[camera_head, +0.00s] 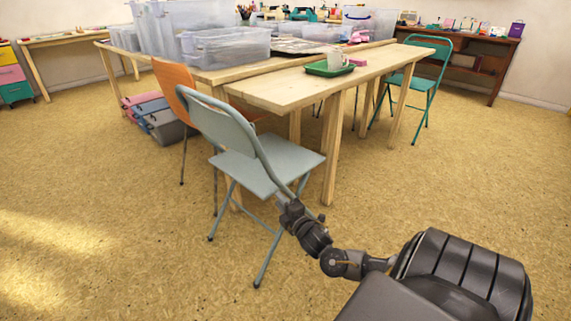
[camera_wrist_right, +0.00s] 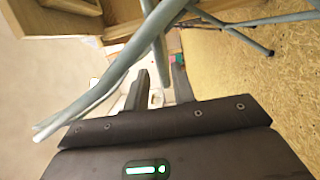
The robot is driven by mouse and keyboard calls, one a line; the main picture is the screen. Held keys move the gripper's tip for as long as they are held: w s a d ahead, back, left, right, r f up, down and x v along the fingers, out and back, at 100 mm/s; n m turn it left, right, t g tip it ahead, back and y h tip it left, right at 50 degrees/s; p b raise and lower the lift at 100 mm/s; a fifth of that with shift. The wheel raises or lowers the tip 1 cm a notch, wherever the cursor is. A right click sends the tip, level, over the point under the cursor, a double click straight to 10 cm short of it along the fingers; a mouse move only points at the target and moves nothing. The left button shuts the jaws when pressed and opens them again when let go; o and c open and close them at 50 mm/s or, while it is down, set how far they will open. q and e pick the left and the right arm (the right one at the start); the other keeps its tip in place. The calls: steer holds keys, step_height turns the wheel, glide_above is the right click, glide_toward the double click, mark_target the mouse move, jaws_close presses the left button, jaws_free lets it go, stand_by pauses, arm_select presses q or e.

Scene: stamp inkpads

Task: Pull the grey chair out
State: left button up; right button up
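The grey chair (camera_head: 265,168) stands at the near side of the wooden table in the head view, its backrest to the left and its seat partly beside the table's front corner. My right gripper (camera_head: 291,207) is at the tube of the chair's frame, by the near edge of the seat. In the right wrist view, the gripper (camera_wrist_right: 160,68) has its two fingers apart, and grey tubes of the chair (camera_wrist_right: 128,58) cross in front of them. One tube ends up near the gap between the fingertips; I cannot tell whether it touches them. My left gripper is not in view.
An orange chair (camera_head: 174,82) stands behind the grey chair. A teal chair (camera_head: 418,78) is at the right. The floor left and in front is clear.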

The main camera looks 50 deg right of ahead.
mark_target(270, 188)
steer(key=b+x, duration=0.2)
steer(key=x, duration=0.5)
steer(key=shift+w+d+f+b, duration=0.1)
steer(key=shift+w+b, duration=0.25)
jaws_close()
stand_by(1.1)
